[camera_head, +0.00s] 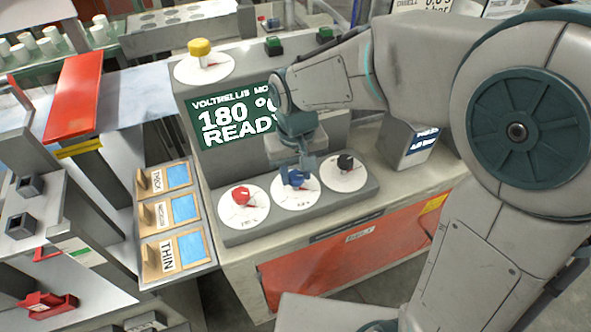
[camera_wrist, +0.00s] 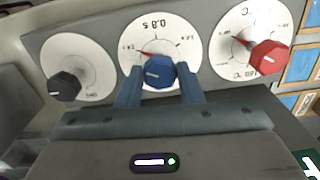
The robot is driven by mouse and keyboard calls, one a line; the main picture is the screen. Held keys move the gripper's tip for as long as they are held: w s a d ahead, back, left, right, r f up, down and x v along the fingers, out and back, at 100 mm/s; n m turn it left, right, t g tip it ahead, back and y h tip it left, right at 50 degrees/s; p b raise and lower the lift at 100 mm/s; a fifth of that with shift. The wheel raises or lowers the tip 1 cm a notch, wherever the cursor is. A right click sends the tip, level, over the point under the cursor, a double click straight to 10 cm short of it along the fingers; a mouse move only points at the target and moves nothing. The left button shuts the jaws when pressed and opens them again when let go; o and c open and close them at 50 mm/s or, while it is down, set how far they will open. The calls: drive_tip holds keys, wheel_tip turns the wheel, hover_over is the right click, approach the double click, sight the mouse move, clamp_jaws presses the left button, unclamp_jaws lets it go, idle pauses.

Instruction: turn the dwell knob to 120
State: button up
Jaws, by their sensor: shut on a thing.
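My gripper (camera_head: 298,173) reaches down onto the blue knob (camera_head: 296,179), the middle of three knobs on the machine's front panel. In the wrist view, its fingers (camera_wrist: 159,88) are shut around the two sides of the blue knob (camera_wrist: 157,74). The white dial (camera_wrist: 185,45) behind this knob reads "0.8 s" at one edge, with a red pointer at upper left of the knob. The other dial marks are too small to read surely. No label reading "dwell" is legible, so I cannot tell which knob it names.
A red knob (camera_head: 241,195), with °C on its dial, and a black knob (camera_head: 345,162) flank the blue one. A yellow knob (camera_head: 199,47) stands at the back left. The green screen (camera_head: 230,122) reads "180 °" and "READ", partly hidden by my arm.

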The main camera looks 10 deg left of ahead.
sight(296, 176)
drive_tip(key=o, duration=1)
drive_tip(key=shift+c, duration=0.2)
wheel_tip(296, 176, up, 14)
drive_tip(key=s+d+f+m+t, duration=0.1)
drive_tip(key=s+d+f+m, duration=0.1)
drive_tip(key=d, duration=0.9)
drive_tip(key=s+d+f+m+t, duration=0.1)
drive_tip(key=s+d+f+m, duration=0.2)
drive_tip(key=d, duration=0.8)
wheel_tip(296, 176, down, 3)
drive_tip(key=s, duration=0.2)
drive_tip(key=shift+s+d+m+t, duration=0.15)
drive_tip(key=shift+s+m+t, duration=0.15)
drive_tip(key=shift+t, duration=0.1)
